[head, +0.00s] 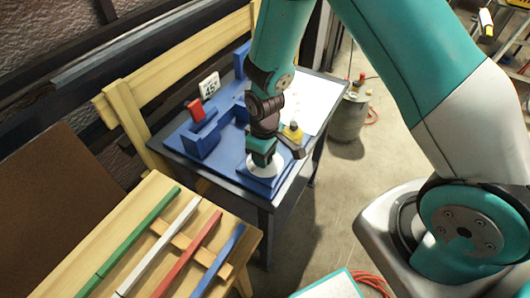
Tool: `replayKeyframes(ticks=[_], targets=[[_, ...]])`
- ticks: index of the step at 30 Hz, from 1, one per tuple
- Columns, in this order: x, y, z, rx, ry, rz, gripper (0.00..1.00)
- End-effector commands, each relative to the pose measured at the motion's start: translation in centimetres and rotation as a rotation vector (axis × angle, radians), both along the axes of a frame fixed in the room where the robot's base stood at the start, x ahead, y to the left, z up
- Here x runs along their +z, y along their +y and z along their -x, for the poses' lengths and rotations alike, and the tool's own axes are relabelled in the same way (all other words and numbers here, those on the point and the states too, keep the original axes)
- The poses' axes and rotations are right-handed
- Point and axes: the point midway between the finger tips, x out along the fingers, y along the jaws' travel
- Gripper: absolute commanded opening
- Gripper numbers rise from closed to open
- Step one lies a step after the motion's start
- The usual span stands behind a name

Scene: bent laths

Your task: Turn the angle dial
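The angle dial (265,170) looks like a round white disc on the front corner of a blue bending machine (203,141). The machine sits on a dark table. My gripper (263,158) points down right over the dial and hides its middle. Whether its fingers touch the dial, and whether they are open or shut, I cannot tell. A small white sign reading 45° (210,86) stands at the back of the machine. A red block (195,110) is on the machine's left part.
A wooden bench (110,240) at front left carries green, white, red and blue laths. A yellow-topped object (292,131) stands close right of my gripper. A white sheet (316,100) lies on the table. A grey canister (348,118) stands on the floor behind.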

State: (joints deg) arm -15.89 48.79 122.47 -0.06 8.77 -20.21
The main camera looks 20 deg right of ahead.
Motion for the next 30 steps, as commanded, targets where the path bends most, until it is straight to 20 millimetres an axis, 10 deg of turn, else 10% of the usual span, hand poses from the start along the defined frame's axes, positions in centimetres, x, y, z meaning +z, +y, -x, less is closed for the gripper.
replayKeyframes(ticks=[8, 9, 12, 23, 30], targets=[[0.1, -0.1, -0.1, -0.003, -0.004, 0.002, 0.16], [0.1, -0.1, -0.1, -0.003, -0.005, 0.003, 0.49], [0.1, -0.1, -0.1, -0.002, -0.004, 0.002, 0.65], [0.9, 0.0, -0.1, -0.001, -0.004, 0.0, 0.65], [5.8, 0.0, -0.2, -0.002, -0.009, -0.001, 0.65]])
